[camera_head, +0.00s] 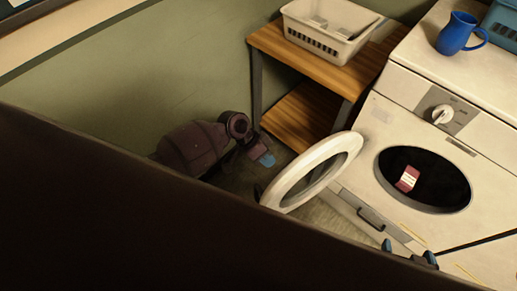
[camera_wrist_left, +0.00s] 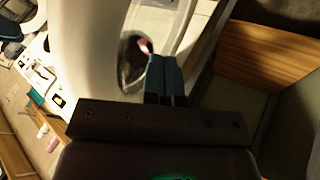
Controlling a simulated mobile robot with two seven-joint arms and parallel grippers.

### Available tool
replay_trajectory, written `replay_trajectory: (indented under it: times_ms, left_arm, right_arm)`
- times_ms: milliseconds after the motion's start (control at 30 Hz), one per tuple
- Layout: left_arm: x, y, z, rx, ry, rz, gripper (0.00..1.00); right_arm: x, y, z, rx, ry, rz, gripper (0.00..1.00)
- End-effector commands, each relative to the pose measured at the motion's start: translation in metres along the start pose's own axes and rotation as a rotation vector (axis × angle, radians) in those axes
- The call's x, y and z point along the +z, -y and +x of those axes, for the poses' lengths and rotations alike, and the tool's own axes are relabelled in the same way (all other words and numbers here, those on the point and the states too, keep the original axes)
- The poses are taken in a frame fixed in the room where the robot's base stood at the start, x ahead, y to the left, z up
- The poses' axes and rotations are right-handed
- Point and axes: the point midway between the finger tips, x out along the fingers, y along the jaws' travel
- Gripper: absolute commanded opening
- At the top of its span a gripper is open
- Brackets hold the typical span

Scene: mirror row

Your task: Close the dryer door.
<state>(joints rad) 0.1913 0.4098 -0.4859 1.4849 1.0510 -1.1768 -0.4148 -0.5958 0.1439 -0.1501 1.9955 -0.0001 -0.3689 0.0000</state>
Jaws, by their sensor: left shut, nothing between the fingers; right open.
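The dryer (camera_head: 385,113) is the white machine at the right of the head view, with a dark round opening. Its round door (camera_head: 279,196), a white ring around a dark pane, stands swung open to the left of the opening. A red and white object (camera_head: 407,179) shows in the opening. My left gripper (camera_head: 265,159) is shut and empty, just left of the door; whether it touches is unclear. In the left wrist view its blue fingers (camera_wrist_left: 166,76) are together, in front of a large white curved surface. My right gripper (camera_head: 409,253) is open at the lower right, partly hidden.
A wooden shelf table (camera_head: 290,50) with a white basket (camera_head: 300,33) stands behind the door, near my left arm. A blue jug (camera_head: 454,36) stands on the dryer. A green wall (camera_head: 150,70) closes off the left. A dark shape hides the lower left.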

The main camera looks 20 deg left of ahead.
Motion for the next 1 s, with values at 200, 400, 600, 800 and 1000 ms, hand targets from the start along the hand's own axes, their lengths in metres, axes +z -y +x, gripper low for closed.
replay_trajectory:
  times_ms: [200,400,600,800,1000]
  left_arm:
    - [-0.001,-0.026,0.013,0.001,-0.001,0.000,0.00]
    - [0.000,-0.035,0.018,-0.001,0.000,0.000,0.00]
    - [0.000,-0.035,0.019,-0.001,0.000,-0.001,0.00]
    - [0.000,-0.035,0.019,-0.001,0.000,-0.001,0.00]
    - [-0.003,-0.038,0.022,0.000,0.000,-0.001,0.00]
  right_arm:
    - [-0.009,-0.001,-0.003,0.000,-0.004,-0.001,0.95]
    - [-0.008,-0.001,-0.005,0.001,0.003,0.000,0.95]
    - [-0.002,-0.001,-0.008,0.002,0.013,0.002,0.95]
    - [0.001,-0.001,-0.009,0.003,0.019,0.003,0.95]
    - [-0.001,-0.001,-0.008,0.003,0.016,0.005,0.95]
